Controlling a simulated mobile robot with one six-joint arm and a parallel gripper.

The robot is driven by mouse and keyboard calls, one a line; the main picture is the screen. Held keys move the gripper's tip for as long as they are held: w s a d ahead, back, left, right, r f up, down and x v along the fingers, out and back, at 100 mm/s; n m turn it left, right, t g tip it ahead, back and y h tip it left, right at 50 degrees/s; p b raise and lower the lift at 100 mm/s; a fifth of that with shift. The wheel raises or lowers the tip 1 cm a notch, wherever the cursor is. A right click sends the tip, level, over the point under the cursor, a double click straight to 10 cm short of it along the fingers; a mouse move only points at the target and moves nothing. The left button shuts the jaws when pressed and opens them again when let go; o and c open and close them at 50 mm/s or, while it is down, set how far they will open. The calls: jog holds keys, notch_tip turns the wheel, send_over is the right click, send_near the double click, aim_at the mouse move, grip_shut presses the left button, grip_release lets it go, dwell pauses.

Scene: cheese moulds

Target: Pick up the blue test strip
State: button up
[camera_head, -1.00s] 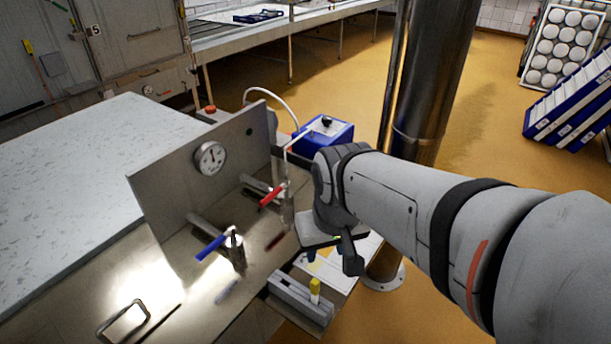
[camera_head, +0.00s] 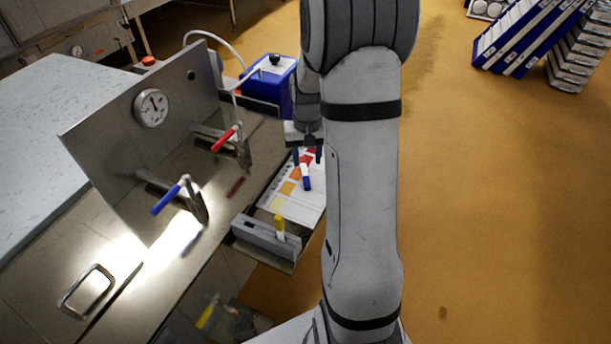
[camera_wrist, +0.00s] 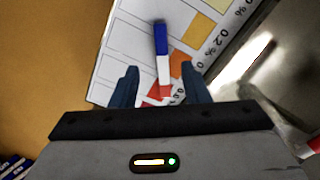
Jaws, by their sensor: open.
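The blue test strip (camera_head: 306,183) is a small stick with a blue end and a white part. It lies on a white colour chart (camera_head: 311,212) on the bench's side shelf. My gripper (camera_head: 307,157) is above the chart, pointing down, with its fingers apart. In the wrist view the strip's blue end (camera_wrist: 161,40) lies beyond the fingertips. Its white part runs back toward the gap between the fingers of my gripper (camera_wrist: 162,82). A red patch shows at the near end; I cannot tell whether it belongs to the strip or the chart. Nothing is held.
A grey holder (camera_head: 262,240) with a yellow-topped strip (camera_head: 279,227) stands at the shelf's front. A blue valve handle (camera_head: 166,200) and a red one (camera_head: 224,139) stick out left of the chart. A blue box (camera_head: 270,85) stands behind.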

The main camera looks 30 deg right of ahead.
aim_at(306, 177)
notch_tip(306, 177, down, 7)
jog(key=shift+a+r, duration=0.1)
dwell(0.3)
grip_shut()
